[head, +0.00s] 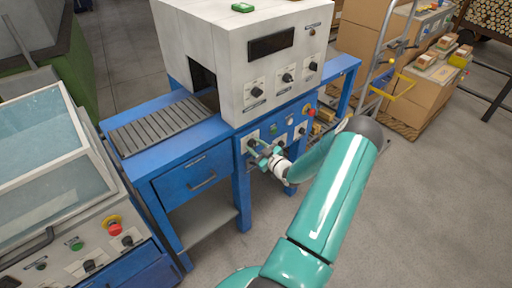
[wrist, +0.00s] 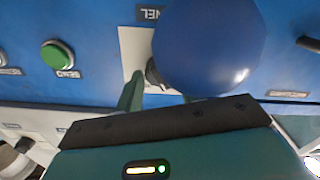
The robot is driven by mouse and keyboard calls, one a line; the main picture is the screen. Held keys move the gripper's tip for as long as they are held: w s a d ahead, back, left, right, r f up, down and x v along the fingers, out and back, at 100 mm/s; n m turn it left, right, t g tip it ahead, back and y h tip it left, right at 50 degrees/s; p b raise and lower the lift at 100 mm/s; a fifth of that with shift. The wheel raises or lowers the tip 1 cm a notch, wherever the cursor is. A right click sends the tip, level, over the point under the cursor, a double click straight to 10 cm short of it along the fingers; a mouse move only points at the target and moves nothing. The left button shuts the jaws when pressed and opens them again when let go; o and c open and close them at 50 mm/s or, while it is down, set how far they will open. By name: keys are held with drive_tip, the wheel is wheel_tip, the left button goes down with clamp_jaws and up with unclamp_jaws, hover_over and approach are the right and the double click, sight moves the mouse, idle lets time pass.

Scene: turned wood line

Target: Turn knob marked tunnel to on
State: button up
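The tunnel knob (wrist: 153,72) is a small dark knob on a pale plate on the blue panel. In the wrist view the picture is upside down, and only "NEL" of its label (wrist: 152,14) shows. A large blue rounded shape hides much of the knob, so its setting cannot be read. My gripper (wrist: 160,92) has its two green fingers apart, one on each side of the knob's place. Contact cannot be told. In the head view my gripper (head: 267,153) is at the left knob (head: 252,143) of the lower blue panel, covering part of it.
A green button (wrist: 58,55) sits beside the knob. The panel also has another knob (head: 302,130) and a red button (head: 308,109). The white housing (head: 285,50) overhangs above. A drawer with a handle (head: 203,181) is to the left.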

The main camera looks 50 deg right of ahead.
drive_tip(key=c, duration=0.5)
drive_tip(key=shift+c, duration=0.2)
drive_tip(key=shift+m, duration=0.4)
drive_tip(key=m, duration=1.1)
drive_tip(key=o, duration=1)
